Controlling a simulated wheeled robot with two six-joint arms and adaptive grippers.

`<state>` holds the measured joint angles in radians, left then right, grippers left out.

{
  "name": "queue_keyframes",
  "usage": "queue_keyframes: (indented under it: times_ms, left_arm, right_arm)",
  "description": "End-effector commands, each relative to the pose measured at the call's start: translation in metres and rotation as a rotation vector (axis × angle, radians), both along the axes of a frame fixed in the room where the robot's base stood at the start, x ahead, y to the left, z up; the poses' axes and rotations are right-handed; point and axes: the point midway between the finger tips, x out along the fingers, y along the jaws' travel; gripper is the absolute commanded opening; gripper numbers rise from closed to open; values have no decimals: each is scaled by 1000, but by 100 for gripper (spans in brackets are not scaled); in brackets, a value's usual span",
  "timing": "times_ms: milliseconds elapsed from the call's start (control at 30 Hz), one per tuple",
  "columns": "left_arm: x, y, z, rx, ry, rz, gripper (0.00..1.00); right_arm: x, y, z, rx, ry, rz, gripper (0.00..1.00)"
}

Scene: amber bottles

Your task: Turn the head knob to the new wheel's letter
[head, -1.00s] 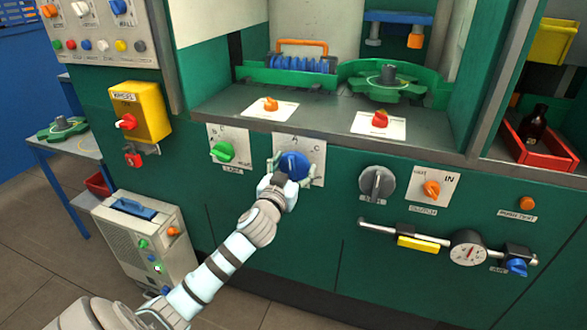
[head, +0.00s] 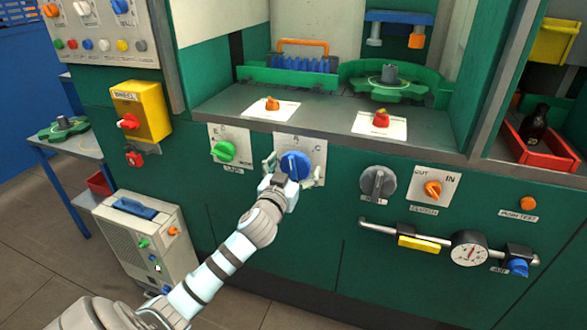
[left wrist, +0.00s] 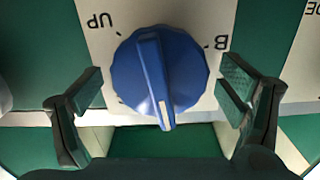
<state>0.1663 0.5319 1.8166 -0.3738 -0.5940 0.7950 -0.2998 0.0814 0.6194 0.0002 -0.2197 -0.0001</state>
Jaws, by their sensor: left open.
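The blue knob (head: 295,165) sits on a white plate (head: 312,148) on the green front panel. In the left wrist view the knob (left wrist: 158,75) has a pale line near the lower end of its ridge. The letter B shows to its right and "UP" to its left, both turned; other marks are hidden. My left gripper (head: 293,172) is open around the knob. In the left wrist view its fingers (left wrist: 161,90) stand on both sides with gaps. A green star wheel (head: 388,92) with a grey hub is on the machine deck. My right gripper is out of view.
Left of the knob is a green knob (head: 224,151). To the right are a grey knob (head: 378,183) and an orange knob (head: 433,189). A bar with a gauge (head: 469,250) runs below. Another green wheel (head: 62,128) lies on a side table.

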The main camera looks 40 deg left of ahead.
Motion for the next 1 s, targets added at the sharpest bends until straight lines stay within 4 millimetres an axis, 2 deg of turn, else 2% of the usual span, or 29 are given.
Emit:
queue_keyframes:
  times_ms: [167, 400, 533, 667, 1000]
  left_arm:
    - [-18, -6, -1, 2, 2, -2, 89]
    - [-80, -28, -1, 3, 4, -3, 89]
    - [-104, -37, -1, 2, 3, -2, 89]
    - [-114, -40, 0, -1, 2, 0, 89]
    - [-114, -40, 0, 0, 1, 0, 89]
  right_arm:
    - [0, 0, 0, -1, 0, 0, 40]
    - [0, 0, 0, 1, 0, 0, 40]
    - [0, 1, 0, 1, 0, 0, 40]
    - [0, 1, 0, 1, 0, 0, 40]
    - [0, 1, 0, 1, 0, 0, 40]
